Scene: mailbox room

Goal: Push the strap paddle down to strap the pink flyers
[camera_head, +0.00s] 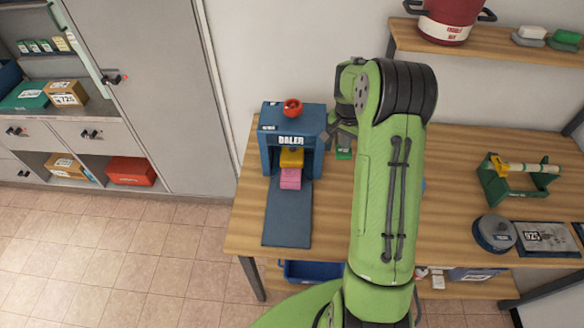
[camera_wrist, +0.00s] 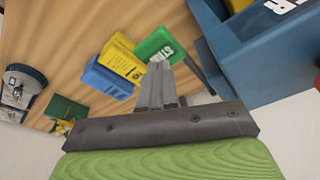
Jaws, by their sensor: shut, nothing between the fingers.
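The blue baler (camera_head: 291,140), lettered "BALER", stands on the wooden table with a red knob (camera_head: 292,107) on top. The pink flyers (camera_head: 290,179) sit in its mouth under a yellow block (camera_head: 291,158). A green paddle (camera_head: 344,154) lies just right of the baler. In the wrist view the green paddle (camera_wrist: 155,44) shows white letters beginning "ST", partly hidden by my fingers. My gripper (camera_wrist: 158,66) is shut and empty, its tips overlapping the paddle's near edge in that view; I cannot tell if they touch. In the head view my arm mostly hides the gripper.
In the wrist view, yellow and blue boxes (camera_wrist: 116,68) stand left of the paddle. A green stand with a roll (camera_head: 520,172) and a round dark tin (camera_head: 494,233) are at the table's right. A shelf with a red pot (camera_head: 447,22) hangs above. The blue mat (camera_head: 287,215) before the baler is bare.

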